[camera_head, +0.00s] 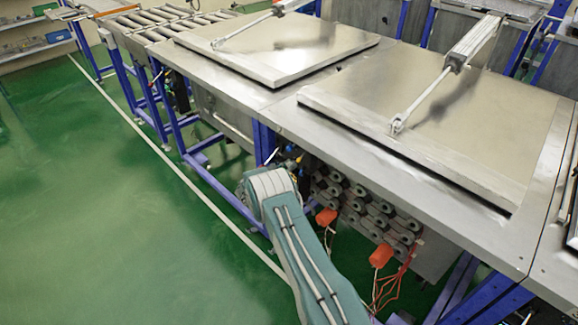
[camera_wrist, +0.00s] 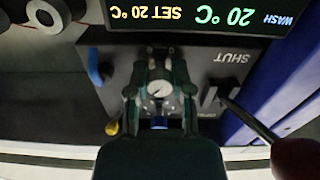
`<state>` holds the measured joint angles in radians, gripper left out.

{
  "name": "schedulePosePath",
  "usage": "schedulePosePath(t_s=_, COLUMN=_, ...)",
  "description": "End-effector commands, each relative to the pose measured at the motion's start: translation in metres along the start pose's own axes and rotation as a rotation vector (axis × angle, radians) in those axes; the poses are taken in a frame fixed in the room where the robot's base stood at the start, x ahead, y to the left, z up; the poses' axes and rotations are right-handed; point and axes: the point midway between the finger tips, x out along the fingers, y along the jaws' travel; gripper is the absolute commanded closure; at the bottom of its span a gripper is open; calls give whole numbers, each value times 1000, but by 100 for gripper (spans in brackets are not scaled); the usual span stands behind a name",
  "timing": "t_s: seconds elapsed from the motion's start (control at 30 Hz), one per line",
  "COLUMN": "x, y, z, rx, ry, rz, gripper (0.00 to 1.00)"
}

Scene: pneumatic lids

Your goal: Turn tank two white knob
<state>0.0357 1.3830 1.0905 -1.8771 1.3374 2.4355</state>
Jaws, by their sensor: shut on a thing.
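In the wrist view, a round white knob (camera_wrist: 159,89) sits on a dark panel, with a dark pointer mark on its face. My gripper (camera_wrist: 160,86) has its two dark fingers closed on either side of the knob. The fingers hide part of the knob's edges and of the panel around it. In the head view, my arm reaches to the bench front, and the gripper and knob are hidden there.
A display (camera_wrist: 200,14) reads WASH, 20 °C and SET 20 °C upside down. A blue lever (camera_wrist: 100,66), a yellow knob (camera_wrist: 112,128) and a red ball on a dark rod (camera_wrist: 295,157) surround the gripper. Steel lids (camera_head: 275,50) lie on the bench. Green floor (camera_head: 90,220) is clear.

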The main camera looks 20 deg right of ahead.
Motion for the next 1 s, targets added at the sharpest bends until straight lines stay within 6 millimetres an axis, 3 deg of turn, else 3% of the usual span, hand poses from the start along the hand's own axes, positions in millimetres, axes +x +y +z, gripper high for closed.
schedulePosePath(t_s=0.03, x=-1, y=1, z=7, rx=19, ry=-11, rz=-2, gripper=100)
schedulePosePath(t_s=0.4, x=-2, y=0, z=6, rx=143, ry=-10, rz=-2, gripper=100)
schedulePosePath(t_s=0.87, x=-2, y=0, z=6, rx=155, ry=-10, rz=-4, gripper=100)
schedulePosePath(t_s=0.9, x=-2, y=0, z=6, rx=155, ry=-9, rz=-4, gripper=62)
schedulePosePath(t_s=0.97, x=-2, y=0, z=5, rx=156, ry=-8, rz=-3, gripper=35)
schedulePosePath(t_s=1.0, x=-2, y=0, z=4, rx=157, ry=-7, rz=-3, gripper=35)
